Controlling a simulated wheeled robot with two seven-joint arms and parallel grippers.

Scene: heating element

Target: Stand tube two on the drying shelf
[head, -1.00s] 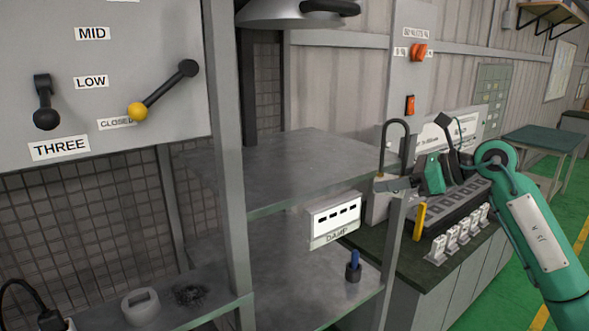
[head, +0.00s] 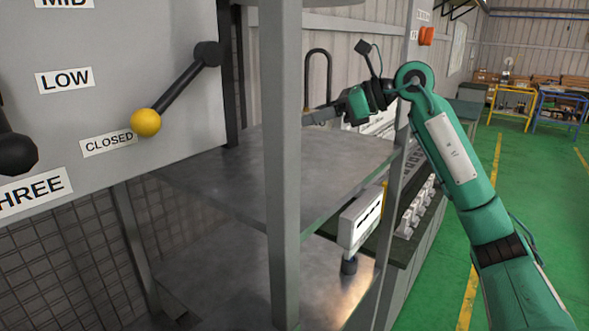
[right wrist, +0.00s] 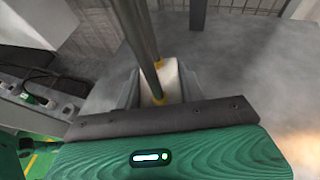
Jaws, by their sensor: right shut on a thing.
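A dark hairpin tube (head: 329,75) stands upright in my right gripper (head: 312,118), with its bend at the top. My right gripper is shut on it at its lower end, level with the upper grey metal shelf (head: 230,185) and over or just behind its far side. In the right wrist view, the tube (right wrist: 147,42) has two parallel legs with yellow bands, and a pale block lies between the jaws (right wrist: 165,85). The shelf surface (right wrist: 240,65) shows below; I cannot tell whether the tube touches it. No tube number is readable. My left gripper is out of view.
A grey rack post (head: 280,170) stands in front of the shelves. A lower shelf (head: 240,275) lies beneath, with a white slotted box (head: 360,217) at its right. A panel with a yellow-knobbed lever (head: 146,122) is at left. The upper shelf's visible top looks bare.

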